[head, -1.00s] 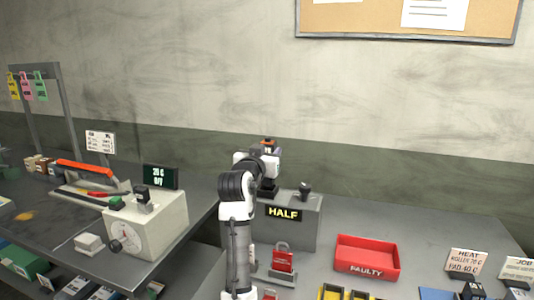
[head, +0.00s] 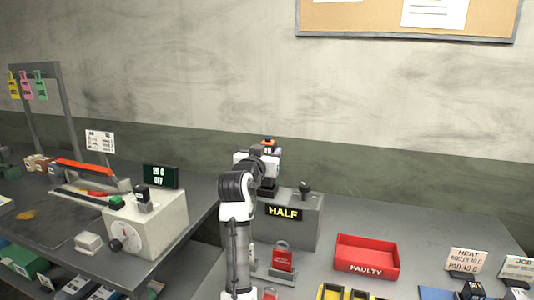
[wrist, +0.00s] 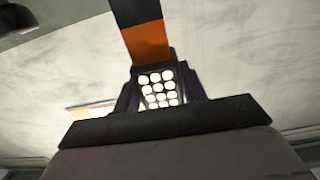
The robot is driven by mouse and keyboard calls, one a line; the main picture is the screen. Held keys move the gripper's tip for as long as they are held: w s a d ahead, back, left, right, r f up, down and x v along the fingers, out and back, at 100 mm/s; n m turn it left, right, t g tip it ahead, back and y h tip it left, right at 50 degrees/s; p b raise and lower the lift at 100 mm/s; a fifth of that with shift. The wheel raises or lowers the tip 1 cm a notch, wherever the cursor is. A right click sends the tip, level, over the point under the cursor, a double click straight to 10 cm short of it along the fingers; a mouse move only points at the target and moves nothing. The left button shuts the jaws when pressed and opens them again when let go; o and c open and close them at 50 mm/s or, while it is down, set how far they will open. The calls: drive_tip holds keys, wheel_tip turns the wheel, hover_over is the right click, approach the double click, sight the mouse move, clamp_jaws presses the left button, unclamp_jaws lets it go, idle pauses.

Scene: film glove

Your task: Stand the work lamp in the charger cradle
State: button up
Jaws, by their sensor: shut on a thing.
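The work lamp (head: 268,144) has a black and orange top and stands up out of my gripper in the head view. In the wrist view its orange and black band and lit grid of round lights (wrist: 157,88) show between the dark fingers. My gripper (wrist: 158,100) is shut on it. In the head view my gripper (head: 266,156) is above the left part of the grey HALF box (head: 292,230). A dark block (head: 267,189) shows just below it; I cannot tell whether this is the charger cradle. My arm hides part of this area.
A black knob (head: 304,187) stands on the HALF box, close right of my gripper. A red FAULTY tray (head: 367,259) and a red padlock (head: 282,259) are in front. A white dial box (head: 150,222) stands on the left bench. The bench behind the tray is clear.

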drive_tip(key=shift+f+b, duration=0.6)
drive_tip(key=shift+f, duration=0.5)
drive_tip(key=shift+s+f+b, duration=0.1)
drive_tip(key=shift+f+b, duration=0.2)
drive_tip(key=shift+f, duration=0.05)
drive_tip(key=shift+f, duration=0.2)
drive_tip(key=shift+r, duration=0.1)
drive_tip(key=shift+w+r+p, duration=0.2)
drive_tip(key=shift+r+p, duration=0.4)
drive_tip(key=shift+s+r, duration=0.1)
drive_tip(key=shift+r, duration=0.15)
drive_tip(key=shift+r, duration=0.1)
drive_tip(key=shift+s+f+b, duration=0.1)
drive_tip(key=shift+f+b, duration=0.2)
drive_tip(key=shift+f, duration=0.8)
idle(1.4)
